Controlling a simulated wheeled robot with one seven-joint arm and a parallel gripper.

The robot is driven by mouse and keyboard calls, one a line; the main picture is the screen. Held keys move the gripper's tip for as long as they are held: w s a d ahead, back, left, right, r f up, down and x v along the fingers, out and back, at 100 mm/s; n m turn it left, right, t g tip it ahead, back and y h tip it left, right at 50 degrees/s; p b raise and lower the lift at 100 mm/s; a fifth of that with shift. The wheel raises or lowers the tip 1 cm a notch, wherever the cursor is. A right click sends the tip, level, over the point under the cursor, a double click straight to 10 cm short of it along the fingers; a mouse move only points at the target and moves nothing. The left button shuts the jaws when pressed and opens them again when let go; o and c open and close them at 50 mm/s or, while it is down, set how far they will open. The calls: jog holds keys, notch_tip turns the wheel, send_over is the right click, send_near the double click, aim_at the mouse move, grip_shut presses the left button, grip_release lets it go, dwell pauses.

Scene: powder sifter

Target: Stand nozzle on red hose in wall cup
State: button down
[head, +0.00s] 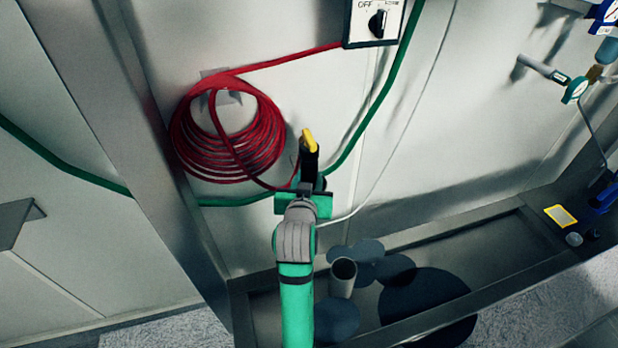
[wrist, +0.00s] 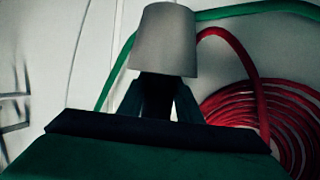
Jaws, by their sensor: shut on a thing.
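My gripper (head: 309,172) is raised in front of the wall, right of the red coil, and is shut on the nozzle (head: 308,140). In the head view the nozzle shows a yellow end above a black part.
The coiled red hose (head: 185,150) hangs on a wall bracket. A switch box (head: 360,24) is above right. A green hose (head: 385,85) and a thin white line run along the wall behind my gripper. A metal trough (head: 480,222) with dark round patches lies below. Gauges and fittings are far right.

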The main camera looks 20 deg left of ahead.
jog(key=c, duration=1.2)
grip_release()
jog(key=shift+f, duration=0.1)
jog(key=v, duration=1.1)
jog(key=shift+w, duration=0.1)
